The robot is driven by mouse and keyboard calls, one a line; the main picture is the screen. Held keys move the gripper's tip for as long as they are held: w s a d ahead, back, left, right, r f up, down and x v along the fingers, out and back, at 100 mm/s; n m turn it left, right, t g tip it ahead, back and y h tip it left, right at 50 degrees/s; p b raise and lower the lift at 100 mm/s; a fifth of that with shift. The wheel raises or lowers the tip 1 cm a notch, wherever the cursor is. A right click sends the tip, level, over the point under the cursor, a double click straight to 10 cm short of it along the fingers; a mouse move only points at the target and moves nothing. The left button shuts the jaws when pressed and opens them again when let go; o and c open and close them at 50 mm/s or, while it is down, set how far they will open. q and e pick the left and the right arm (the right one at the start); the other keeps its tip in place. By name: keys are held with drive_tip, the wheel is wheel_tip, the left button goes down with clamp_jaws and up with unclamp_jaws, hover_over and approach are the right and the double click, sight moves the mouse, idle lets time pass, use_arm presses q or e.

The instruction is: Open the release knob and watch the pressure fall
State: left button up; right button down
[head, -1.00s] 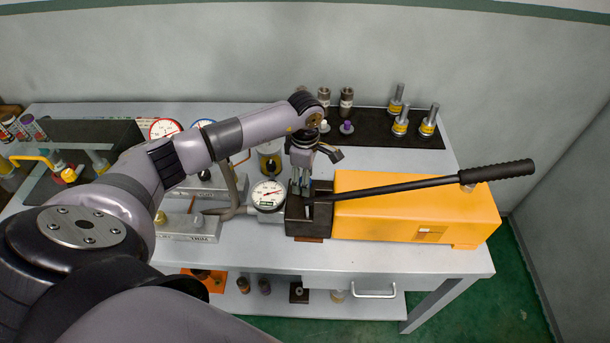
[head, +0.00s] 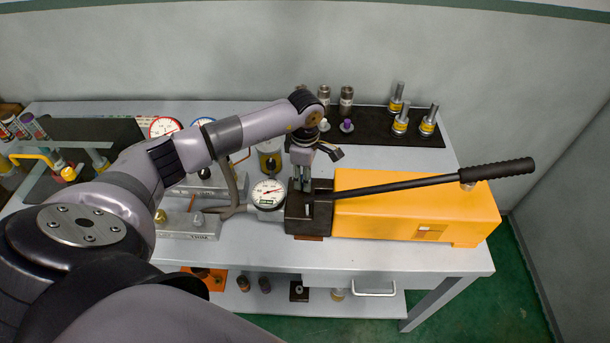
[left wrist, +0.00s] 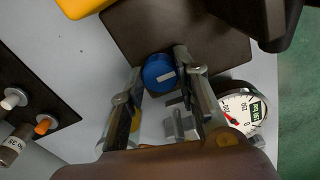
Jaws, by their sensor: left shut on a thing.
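The hand pump has a yellow body (head: 405,207), a dark block (head: 294,226) at its left end and a long black lever (head: 420,185). The blue release knob (left wrist: 158,72) with a white mark is on the dark block in the left wrist view. My left gripper (head: 305,187) points down over the block. In the left wrist view its fingers (left wrist: 161,66) are shut on the knob, one on each side. In the head view the fingers hide the knob. The white pressure gauge (head: 268,194) with a red needle stands just left of the block; it also shows in the left wrist view (left wrist: 240,108).
Two more gauges (head: 165,127) and metal vise blocks (head: 190,223) are at the left. Fittings stand on a black mat (head: 376,132) at the back. The lever grip reaches past the table's right edge. The grey table top (head: 350,258) in front of the pump is clear.

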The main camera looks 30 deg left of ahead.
use_arm(q)
drive_tip(key=n+b, duration=0.3)
drive_tip(key=shift+f+n, duration=0.15)
drive_tip(key=shift+n, duration=0.25)
drive_tip(key=n+b, duration=0.2)
drive_tip(key=n, duration=0.2)
drive_tip(key=shift+n, duration=0.3)
drive_tip(key=n+b, duration=0.2)
drive_tip(key=n, duration=0.2)
drive_tip(key=shift+r+n+b, duration=0.2)
drive_tip(key=shift+n+b, duration=0.5)
drive_tip(key=shift+n, duration=1.4)
drive_tip(key=o, duration=1.2)
drive_tip(key=shift+c, duration=0.2)
